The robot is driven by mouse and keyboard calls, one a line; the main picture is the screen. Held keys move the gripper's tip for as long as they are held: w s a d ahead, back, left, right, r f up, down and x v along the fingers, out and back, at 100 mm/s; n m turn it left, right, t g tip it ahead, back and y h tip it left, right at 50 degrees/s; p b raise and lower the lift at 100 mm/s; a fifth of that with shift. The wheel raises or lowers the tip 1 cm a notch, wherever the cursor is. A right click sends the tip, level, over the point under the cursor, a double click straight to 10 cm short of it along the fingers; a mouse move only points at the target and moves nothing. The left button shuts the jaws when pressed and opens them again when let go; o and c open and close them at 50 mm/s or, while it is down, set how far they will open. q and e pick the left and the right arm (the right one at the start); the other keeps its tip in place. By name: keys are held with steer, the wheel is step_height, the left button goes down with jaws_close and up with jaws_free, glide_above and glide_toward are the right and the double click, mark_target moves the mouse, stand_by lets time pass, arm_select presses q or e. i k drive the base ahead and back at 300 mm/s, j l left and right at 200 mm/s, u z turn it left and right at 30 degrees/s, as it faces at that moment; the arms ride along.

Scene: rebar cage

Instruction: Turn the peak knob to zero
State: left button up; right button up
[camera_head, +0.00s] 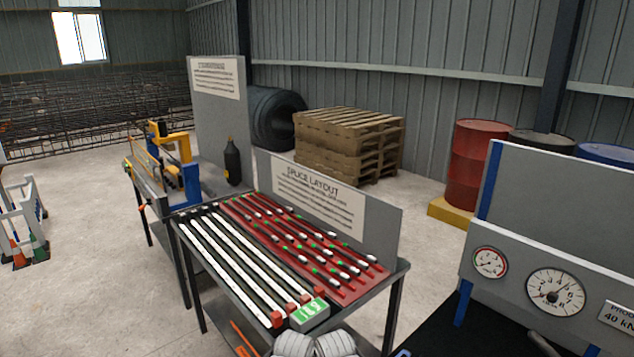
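A large round white gauge (556,293) is on the grey upright panel at the right. Its dark needle slants up and right from a dark reddish hub (551,297) near the dial's middle. I cannot tell whether this hub is the peak knob, and the scale figures are too small to read surely. A smaller red-rimmed gauge (490,262) is to its left on the same panel. Neither of my grippers is seen; pale grey rounded parts, probably of my own arm, show at the bottom edge, apart from the gauges.
The splice layout table (400,268) stands in the middle with rows of bars and a green-faced display block (309,313). A sign plate (615,317) is right of the large gauge. A dark surface (485,330) lies below the gauge panel. Barrels (478,165) and pallets (348,145) stand behind.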

mark_target(552, 296)
steer(key=z, duration=1.45)
steer(key=k+j+z, duration=0.15)
steer(key=k+j, duration=0.2)
steer(key=k, duration=0.2)
steer(key=i, duration=0.55)
